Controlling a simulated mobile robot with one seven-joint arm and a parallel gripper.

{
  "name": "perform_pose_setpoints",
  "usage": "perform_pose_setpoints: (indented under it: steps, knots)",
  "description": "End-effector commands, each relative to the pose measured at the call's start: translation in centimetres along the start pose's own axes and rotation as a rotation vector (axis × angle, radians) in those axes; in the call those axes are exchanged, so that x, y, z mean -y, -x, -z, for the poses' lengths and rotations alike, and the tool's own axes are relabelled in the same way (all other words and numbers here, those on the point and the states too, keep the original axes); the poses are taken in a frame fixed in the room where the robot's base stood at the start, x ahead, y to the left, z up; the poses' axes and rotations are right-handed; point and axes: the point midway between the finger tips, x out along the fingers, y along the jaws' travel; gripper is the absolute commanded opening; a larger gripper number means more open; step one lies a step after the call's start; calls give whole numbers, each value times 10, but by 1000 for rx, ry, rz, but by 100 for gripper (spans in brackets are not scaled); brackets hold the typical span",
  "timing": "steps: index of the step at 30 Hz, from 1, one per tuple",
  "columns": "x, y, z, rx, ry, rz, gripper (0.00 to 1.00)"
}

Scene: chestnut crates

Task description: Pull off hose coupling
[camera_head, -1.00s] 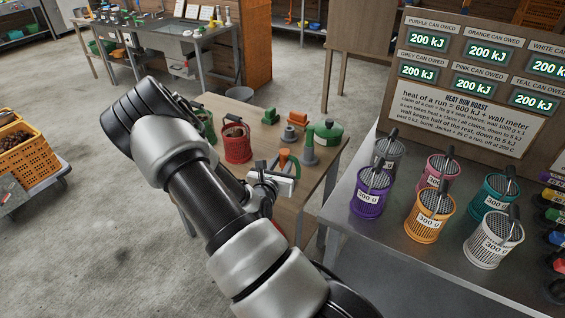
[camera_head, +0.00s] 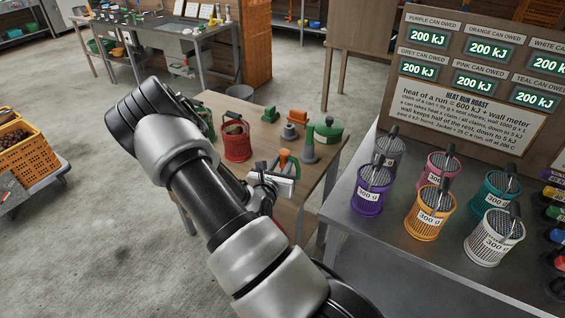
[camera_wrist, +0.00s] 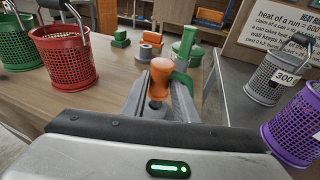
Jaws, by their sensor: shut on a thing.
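An orange coupling (camera_wrist: 160,78) with a rounded top stands between the fingers of my gripper (camera_wrist: 158,100) in the wrist view. My gripper is shut on it. A green curved piece (camera_wrist: 181,79), perhaps the hose, lies against its right side. In the head view the orange coupling (camera_head: 284,159) shows just beyond my gripper (camera_head: 272,180), over the near right part of the wooden table (camera_head: 205,183). The coupling's lower end is hidden by the fingers, so I cannot tell whether it is still seated on anything.
A grey stand (camera_head: 309,150) and a green lidded pot (camera_head: 328,130) are just beyond the coupling. A red mesh can (camera_head: 236,146) stands to the left. Several coloured cans, one purple (camera_head: 370,195), fill the metal bench (camera_head: 350,240) at right.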

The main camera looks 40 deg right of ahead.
Motion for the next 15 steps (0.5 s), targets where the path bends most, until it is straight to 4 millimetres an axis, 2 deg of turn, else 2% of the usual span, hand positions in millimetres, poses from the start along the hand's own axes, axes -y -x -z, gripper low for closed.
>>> perform_pose_setpoints:
  steps: [15]
  knots:
    - [0,-4,16,1,0,0,0]
